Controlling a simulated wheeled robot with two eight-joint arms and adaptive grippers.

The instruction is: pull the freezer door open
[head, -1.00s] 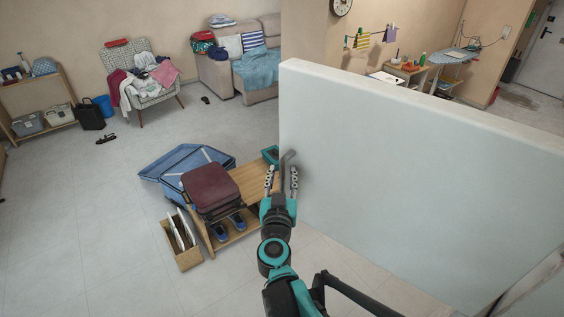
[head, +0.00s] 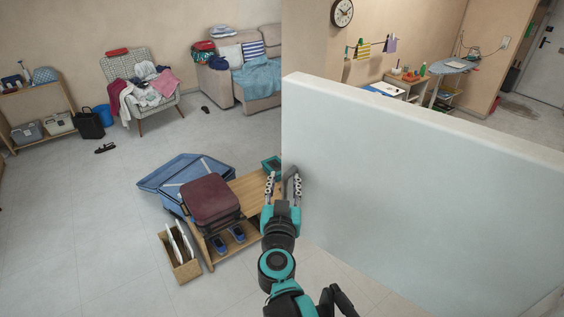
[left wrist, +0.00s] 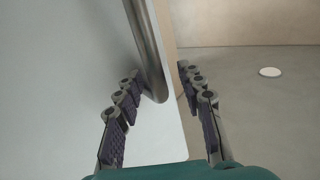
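The freezer door (head: 420,190) is a large pale panel filling the right of the head view. It also shows as the pale surface on the left of the left wrist view (left wrist: 60,70). Its grey bar handle (left wrist: 148,45) stands near the door's free edge, with its curved end between my fingers. In the head view, the handle is partly hidden behind my fingers. My left gripper (head: 283,188) is open, with one finger on each side of the handle. In the left wrist view, gaps show beside the bar; contact is unclear. My right gripper is not in view.
A wooden bench (head: 262,190) with a maroon suitcase (head: 210,200) stands just left of the door. A blue open case (head: 185,172) lies behind it, and a wooden box (head: 180,262) stands in front.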

